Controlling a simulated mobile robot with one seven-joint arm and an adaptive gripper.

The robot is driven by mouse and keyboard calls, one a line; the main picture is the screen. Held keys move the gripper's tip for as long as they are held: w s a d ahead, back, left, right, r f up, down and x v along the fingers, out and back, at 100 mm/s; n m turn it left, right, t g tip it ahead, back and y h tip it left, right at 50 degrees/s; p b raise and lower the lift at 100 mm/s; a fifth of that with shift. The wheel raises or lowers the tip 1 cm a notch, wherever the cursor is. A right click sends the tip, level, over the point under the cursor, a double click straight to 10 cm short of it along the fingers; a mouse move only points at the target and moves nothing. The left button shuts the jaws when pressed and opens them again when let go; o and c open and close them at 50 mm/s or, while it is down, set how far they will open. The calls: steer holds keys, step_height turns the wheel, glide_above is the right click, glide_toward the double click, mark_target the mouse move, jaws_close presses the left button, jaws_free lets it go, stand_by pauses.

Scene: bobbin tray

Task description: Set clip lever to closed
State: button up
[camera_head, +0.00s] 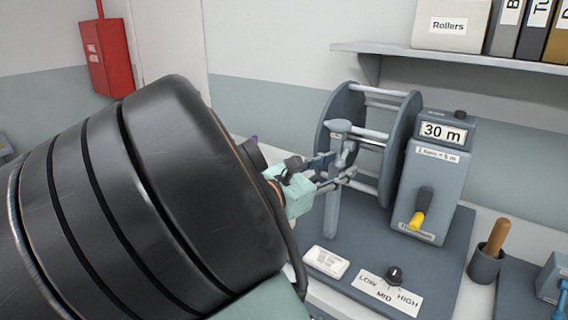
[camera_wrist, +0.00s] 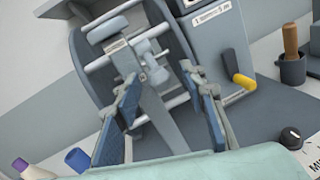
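A grey upright post (camera_head: 332,212) stands in front of the winding drum. At its top is a grey clip with a lever (camera_head: 340,127); it also shows in the wrist view (camera_wrist: 124,60), with a small label plate and a rounded grey knob (camera_wrist: 155,74) beside it. I cannot tell from these views whether the lever stands open or closed. My gripper (camera_head: 335,168) is close to the post, just below the clip. In the wrist view my gripper (camera_wrist: 160,78) is open, with one blue-padded finger on each side of the post and nothing clearly held.
The drum (camera_head: 410,120) is right behind the clip. A grey housing (camera_head: 440,165) with a yellow-handled crank (camera_head: 418,220) stands to the right. A LOW/MID/HIGH dial (camera_head: 394,275) sits on the base. A cup (camera_head: 484,267) with a wooden handle is farther right.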

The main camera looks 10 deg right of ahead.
steer(key=shift+c, duration=0.5)
jaws_close()
steer(key=shift+r+p, duration=0.1)
steer(key=shift+p, duration=0.25)
